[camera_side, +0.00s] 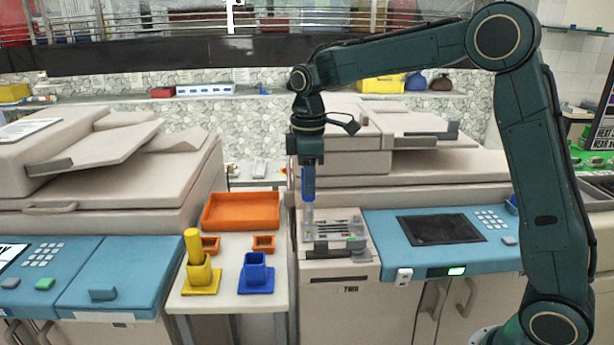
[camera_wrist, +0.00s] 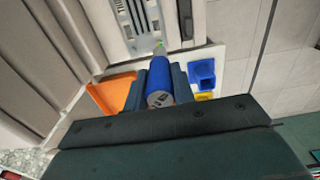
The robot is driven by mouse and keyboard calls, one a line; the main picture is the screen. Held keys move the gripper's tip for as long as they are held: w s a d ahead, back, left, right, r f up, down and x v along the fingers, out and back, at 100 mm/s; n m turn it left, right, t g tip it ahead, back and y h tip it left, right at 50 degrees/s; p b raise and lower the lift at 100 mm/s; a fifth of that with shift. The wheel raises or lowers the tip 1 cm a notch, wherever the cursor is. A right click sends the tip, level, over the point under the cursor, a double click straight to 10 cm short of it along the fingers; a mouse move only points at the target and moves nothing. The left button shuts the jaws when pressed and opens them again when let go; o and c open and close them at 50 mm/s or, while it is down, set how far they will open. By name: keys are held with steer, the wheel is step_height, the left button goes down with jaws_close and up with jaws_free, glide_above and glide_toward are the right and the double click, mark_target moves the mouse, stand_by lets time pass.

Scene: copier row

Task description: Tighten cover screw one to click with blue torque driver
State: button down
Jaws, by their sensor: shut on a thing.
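My gripper (camera_side: 308,168) is shut on the blue torque driver (camera_side: 308,185) and holds it upright, tip down, over the open cover area of the copier marked TWO. In the wrist view my gripper (camera_wrist: 159,85) has the blue driver (camera_wrist: 158,80) between its fingers. The driver's grey shaft (camera_side: 308,212) reaches down to the left edge of the slotted metal plate (camera_side: 335,229). The plate also shows in the wrist view (camera_wrist: 135,20). A small green spot (camera_wrist: 160,44) shows near the driver tip. I cannot make out the screw or whether the tip touches it.
A side table holds an orange tray (camera_side: 241,226), an empty blue holder (camera_side: 256,278) and a yellow holder (camera_side: 201,280) with a yellow driver (camera_side: 193,246) standing in it. The copier's blue panel (camera_side: 480,262) lies right of the plate. Another copier (camera_side: 110,190) stands left.

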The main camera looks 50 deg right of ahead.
steer(key=shift+s+a+r, duration=0.1)
steer(key=shift+s+a+r, duration=1.4)
steer(key=shift+s+a, duration=0.25)
